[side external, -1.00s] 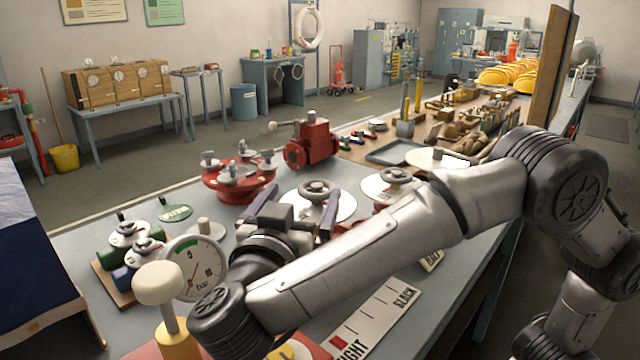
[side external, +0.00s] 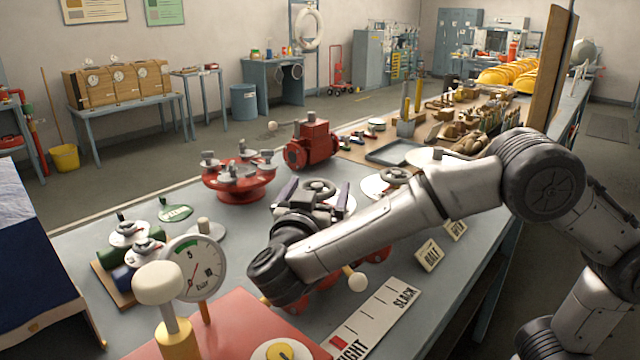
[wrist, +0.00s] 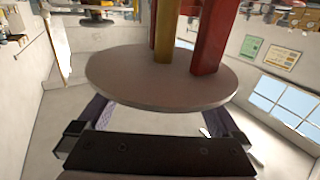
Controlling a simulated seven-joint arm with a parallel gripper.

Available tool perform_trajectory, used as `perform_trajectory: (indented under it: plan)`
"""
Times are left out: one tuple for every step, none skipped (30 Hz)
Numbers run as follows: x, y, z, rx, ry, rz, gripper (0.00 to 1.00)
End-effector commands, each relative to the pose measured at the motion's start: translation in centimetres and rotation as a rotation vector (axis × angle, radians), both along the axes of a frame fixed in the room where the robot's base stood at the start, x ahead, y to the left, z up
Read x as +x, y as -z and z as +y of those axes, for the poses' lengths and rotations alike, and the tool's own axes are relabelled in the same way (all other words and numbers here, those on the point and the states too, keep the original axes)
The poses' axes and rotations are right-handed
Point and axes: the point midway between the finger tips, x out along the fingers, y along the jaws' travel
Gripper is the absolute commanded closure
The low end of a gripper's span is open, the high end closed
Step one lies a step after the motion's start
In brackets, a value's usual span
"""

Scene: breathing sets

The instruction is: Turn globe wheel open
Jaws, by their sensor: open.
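A dark handwheel (side external: 319,186) sits above a white round plate (side external: 350,205) mid-bench. My gripper (side external: 315,195) is open, its two purple-grey fingers toward the left and right of this wheel. I cannot tell whether they touch it. In the wrist view a broad grey-pink disc (wrist: 150,75) lies across the view, and the far ends of my gripper's fingers (wrist: 160,108) are hidden at its edge. A yellow post (wrist: 165,30) and a red post (wrist: 210,38) stand against the disc. A second handwheel (side external: 396,176) with a white plate is to the right.
A gauge (side external: 195,268) and a cream knob (side external: 158,283) are at front left. A tension scale (side external: 380,318) and label cards (side external: 431,255) lie at front right.

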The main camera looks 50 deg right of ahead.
Motion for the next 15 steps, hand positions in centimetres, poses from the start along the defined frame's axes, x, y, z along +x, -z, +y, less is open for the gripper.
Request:
perform_trajectory:
  plan:
    - [0.3,0.0,-0.6,0.001,0.003,-0.001,0.00]
    - [0.5,0.0,-0.9,0.001,0.003,-0.001,0.00]
    - [0.7,-0.1,-1.2,0.000,0.001,-0.001,0.00]
    - [0.8,-0.1,-1.3,0.001,0.001,-0.001,0.00]
    - [0.9,0.0,-1.5,0.001,0.001,-0.001,0.00]
    - [1.0,0.0,-1.7,0.001,0.001,-0.001,0.00]
    - [1.0,0.0,-1.8,0.001,0.001,-0.001,0.00]
    - [1.0,0.0,-1.8,0.000,0.000,0.000,0.00]
    - [1.1,0.0,-1.9,0.000,0.000,0.000,0.00]
    - [1.1,0.0,-1.9,0.000,0.000,0.000,0.00]
    - [1.1,0.0,-1.9,0.000,0.000,0.000,0.00]
    - [1.1,0.0,-1.9,0.000,-0.001,0.000,0.00]
    - [1.1,0.0,-1.8,0.000,-0.001,0.000,0.00]
    - [1.1,0.0,-1.8,0.000,-0.001,0.000,0.00]
    - [1.1,0.0,-1.8,0.000,-0.001,0.000,0.00]
